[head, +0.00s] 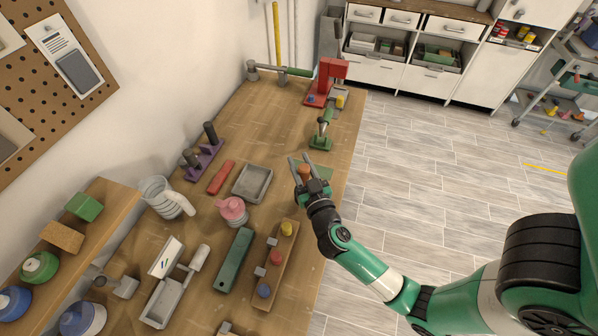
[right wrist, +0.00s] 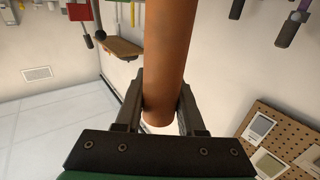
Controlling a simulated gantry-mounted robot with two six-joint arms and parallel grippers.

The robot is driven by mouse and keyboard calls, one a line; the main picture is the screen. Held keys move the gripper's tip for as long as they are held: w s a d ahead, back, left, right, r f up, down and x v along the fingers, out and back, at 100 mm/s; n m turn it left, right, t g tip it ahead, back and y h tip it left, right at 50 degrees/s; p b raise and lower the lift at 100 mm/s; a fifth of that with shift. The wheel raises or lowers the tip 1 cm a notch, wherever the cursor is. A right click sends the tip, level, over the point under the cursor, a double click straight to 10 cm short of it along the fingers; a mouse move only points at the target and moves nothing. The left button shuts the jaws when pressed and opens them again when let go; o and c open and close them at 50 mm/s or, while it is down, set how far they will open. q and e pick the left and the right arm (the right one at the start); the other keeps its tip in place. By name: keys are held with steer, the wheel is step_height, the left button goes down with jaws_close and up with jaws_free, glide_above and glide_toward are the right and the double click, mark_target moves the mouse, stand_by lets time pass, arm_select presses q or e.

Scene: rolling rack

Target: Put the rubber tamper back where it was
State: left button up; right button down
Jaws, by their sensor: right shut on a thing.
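My right gripper (head: 300,162) is over the workbench near its right edge, shut on a brown cylinder. I take this to be the handle of the rubber tamper (head: 304,173). The tamper's other end is out of that view. My left gripper does not show.
A grey tray (head: 268,194), a pink-topped item (head: 233,208), a green block (head: 236,258) and a wooden holder with colored knobs (head: 277,262) crowd the bench left of and in front of the gripper. A green tool (head: 320,143) and a red press (head: 327,76) stand beyond.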

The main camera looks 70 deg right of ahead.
steer(key=f+b, duration=0.3)
steer(key=f, duration=0.1)
steer(key=shift+w+d, duration=0.25)
steer(key=shift+w, duration=0.05)
steer(key=c, duration=0.5)
jaws_free()
steer(key=v, duration=1.2)
steer(key=shift+r+p, duration=0.1)
steer(key=shift+p, duration=0.25)
steer(key=shift+d, duration=0.1)
